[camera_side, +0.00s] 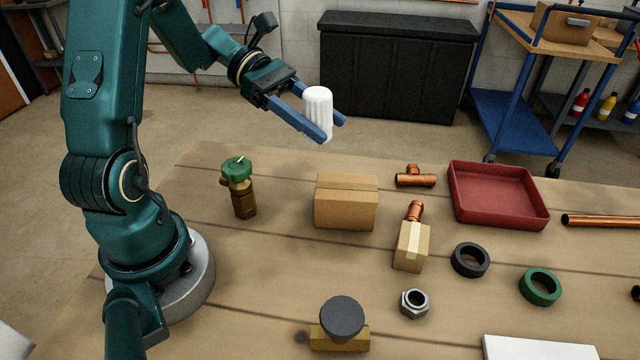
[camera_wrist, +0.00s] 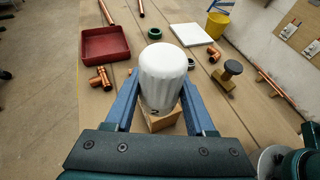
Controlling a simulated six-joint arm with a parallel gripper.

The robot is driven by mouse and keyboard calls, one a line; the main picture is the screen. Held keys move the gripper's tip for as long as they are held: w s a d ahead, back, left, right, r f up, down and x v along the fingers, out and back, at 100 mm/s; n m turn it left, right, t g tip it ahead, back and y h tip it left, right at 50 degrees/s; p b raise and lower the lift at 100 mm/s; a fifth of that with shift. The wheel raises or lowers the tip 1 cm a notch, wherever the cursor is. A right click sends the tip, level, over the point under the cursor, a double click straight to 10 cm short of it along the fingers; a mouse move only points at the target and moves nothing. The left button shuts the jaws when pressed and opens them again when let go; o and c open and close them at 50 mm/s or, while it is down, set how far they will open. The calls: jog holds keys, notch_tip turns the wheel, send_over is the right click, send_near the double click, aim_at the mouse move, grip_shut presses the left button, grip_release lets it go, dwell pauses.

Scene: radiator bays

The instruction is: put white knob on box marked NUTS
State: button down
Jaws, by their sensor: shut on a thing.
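My gripper (camera_side: 333,129) is shut on the white knob (camera_side: 317,102), a ribbed white cylinder held upright in the air. In the wrist view the knob (camera_wrist: 162,75) sits between the two blue fingers. A larger cardboard box (camera_side: 345,205) stands on the table below and slightly right of the knob in the side view. A smaller cardboard box (camera_side: 411,247) with a pale tape strip stands to its right and nearer the camera. In the wrist view a cardboard box (camera_wrist: 161,122) shows below the knob, partly hidden by it. I cannot read NUTS on any box.
A brass valve with a green cap (camera_side: 239,186) stands left of the larger box. Right of it are a copper tee (camera_side: 415,177), a red tray (camera_side: 497,197), a black ring (camera_side: 470,260) and a green ring (camera_side: 540,287). A hex nut (camera_side: 414,303) and a black-topped brass piece (camera_side: 341,325) lie nearer.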

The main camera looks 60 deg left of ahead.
send_over(349, 187)
notch_tip(349, 187, down, 4)
jog(key=shift+r, duration=0.25)
jog(key=shift+f, duration=1.95)
jog(key=shift+f, duration=0.15)
jog(key=shift+c, duration=1.2)
grip_release()
